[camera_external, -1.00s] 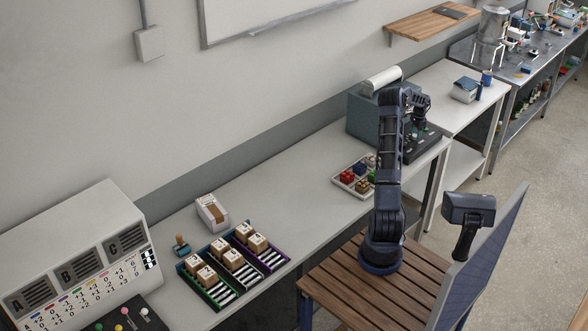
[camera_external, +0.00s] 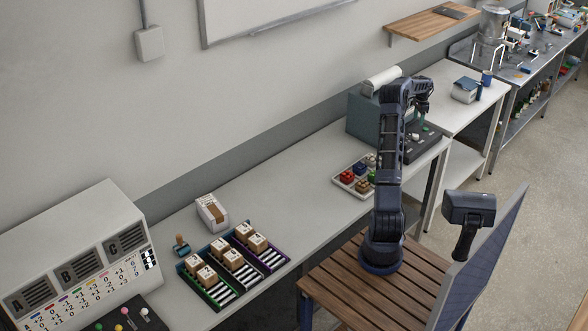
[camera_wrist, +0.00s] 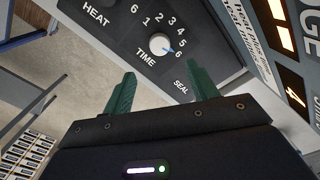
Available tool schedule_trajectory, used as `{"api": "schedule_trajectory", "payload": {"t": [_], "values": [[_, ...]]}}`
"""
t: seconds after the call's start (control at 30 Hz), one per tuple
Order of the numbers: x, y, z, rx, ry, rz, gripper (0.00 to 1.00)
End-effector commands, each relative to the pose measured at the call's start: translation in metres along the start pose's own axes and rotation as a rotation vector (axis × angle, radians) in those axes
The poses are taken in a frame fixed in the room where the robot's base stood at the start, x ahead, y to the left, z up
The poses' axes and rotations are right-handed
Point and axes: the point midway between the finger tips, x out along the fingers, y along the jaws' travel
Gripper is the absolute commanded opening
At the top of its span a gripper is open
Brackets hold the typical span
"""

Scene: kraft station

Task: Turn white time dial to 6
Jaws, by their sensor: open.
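The white time dial (camera_wrist: 159,42) sits on a dark panel (camera_wrist: 120,38) in the wrist view, above the label TIME and within an arc of numbers 1 to 6. Its blue pointer mark points toward the lower right, at the 6. My gripper (camera_wrist: 161,68) is open, with its green fingers apart and nothing between them. The fingertips stand apart from the dial, on the lower side of it in the picture. In the external view my gripper (camera_external: 424,106) is above the sealing machine's panel (camera_external: 425,144); the dial is too small to make out there.
The machine's teal body (camera_external: 361,118) stands behind the panel. A tray of coloured pieces (camera_external: 342,180) stands left of the machine.

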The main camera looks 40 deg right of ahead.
Motion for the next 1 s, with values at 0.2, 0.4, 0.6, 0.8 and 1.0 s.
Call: {"api": "schedule_trajectory", "payload": {"t": [0.2,0.4,0.6,0.8,1.0], "values": [[0.001,0.0,0.0,0.077,0.0,0.003,0.58],[0.012,0.001,0.0,0.094,-0.001,0.003,0.58],[0.042,0.001,0.0,0.094,-0.001,0.003,0.58],[0.076,0.001,0.0,0.093,-0.001,0.003,0.58],[0.099,0.001,0.0,0.094,-0.001,0.001,0.58]]}}
